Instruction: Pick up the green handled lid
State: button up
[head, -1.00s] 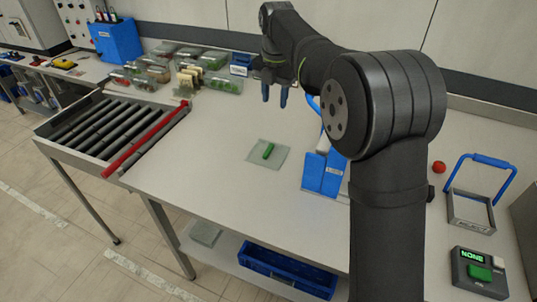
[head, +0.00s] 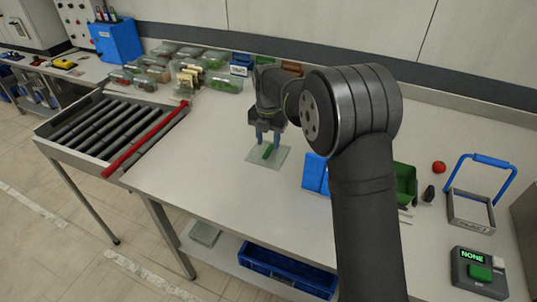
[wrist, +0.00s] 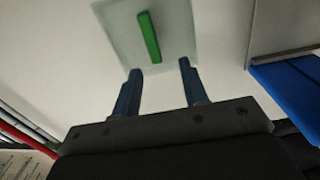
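The lid (head: 281,159) is a pale, see-through square plate lying flat on the bench, with a green bar handle (head: 267,151) on it. In the wrist view the lid (wrist: 178,38) and its green handle (wrist: 149,36) show beyond my fingertips. My gripper (head: 267,142) has two blue fingers pointing down above the lid, close to the handle. In the wrist view my gripper (wrist: 159,66) is open, with a clear gap and nothing between the fingers. The exact height of the fingertips above the handle is hard to tell.
A blue bin (head: 315,174) stands right of the lid, partly behind my arm, with a green bin (head: 405,184) farther right. Several clear containers (head: 213,59) stand at the back. A roller conveyor with a red bar (head: 146,139) is at left. The bench left of the lid is clear.

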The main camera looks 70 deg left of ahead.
aim_at(266, 154)
jog(key=f, duration=0.5)
jog(key=shift+s+a, duration=0.2)
jog(key=shift+s, duration=0.15)
grip_shut()
